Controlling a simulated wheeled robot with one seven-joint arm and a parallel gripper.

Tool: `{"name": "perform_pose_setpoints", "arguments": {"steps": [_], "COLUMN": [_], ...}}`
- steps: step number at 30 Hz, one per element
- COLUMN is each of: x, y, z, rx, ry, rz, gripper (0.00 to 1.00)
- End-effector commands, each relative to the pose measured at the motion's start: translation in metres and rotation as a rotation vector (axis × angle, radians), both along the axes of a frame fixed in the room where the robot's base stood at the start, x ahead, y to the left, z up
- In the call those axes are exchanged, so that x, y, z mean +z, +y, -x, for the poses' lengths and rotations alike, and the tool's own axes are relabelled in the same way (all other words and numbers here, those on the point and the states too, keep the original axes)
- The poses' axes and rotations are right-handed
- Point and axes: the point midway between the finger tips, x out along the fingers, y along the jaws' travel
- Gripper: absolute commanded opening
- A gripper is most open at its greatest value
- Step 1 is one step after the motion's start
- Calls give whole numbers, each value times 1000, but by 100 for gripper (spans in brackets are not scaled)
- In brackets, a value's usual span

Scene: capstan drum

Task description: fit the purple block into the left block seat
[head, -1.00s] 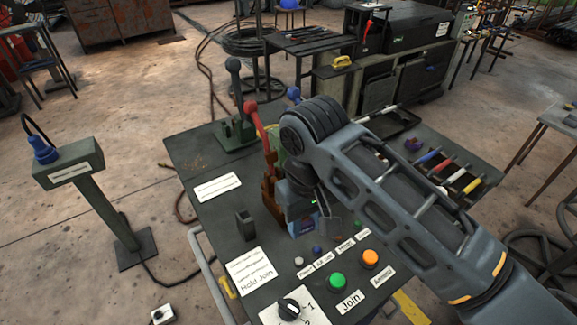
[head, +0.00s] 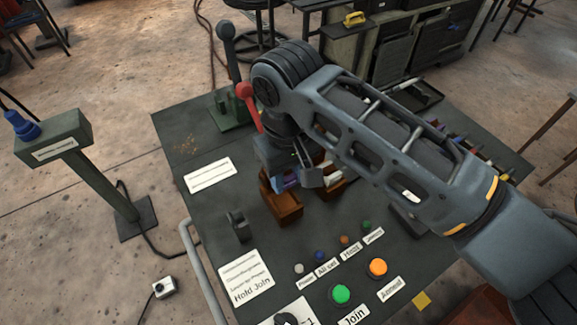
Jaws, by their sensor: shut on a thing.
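My gripper (head: 299,178) is low over the two brown block seats near the middle of the bench. It is shut on the purple block (head: 289,181), of which only a small bluish-purple part shows by the jaws. The block is at the far upper part of the left block seat (head: 284,208), a brown open-topped box. I cannot tell whether it is inside the seat or just above it. The right seat (head: 331,190) is partly covered by my gripper and has a pale piece in it.
A small dark bracket (head: 237,226) stands to the left. Green (head: 341,294) and orange (head: 377,267) buttons are in front. My arm hides much of the bench's right side.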

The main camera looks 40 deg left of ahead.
Motion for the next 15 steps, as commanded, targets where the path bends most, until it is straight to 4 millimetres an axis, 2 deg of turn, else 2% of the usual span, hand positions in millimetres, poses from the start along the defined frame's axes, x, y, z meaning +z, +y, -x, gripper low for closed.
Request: {"name": "perform_pose_setpoints", "arguments": {"steps": [15], "x": [-49], "y": [0], "z": [0], "rx": [0], "ry": [-1], "rz": [-1], "gripper": [0]}}
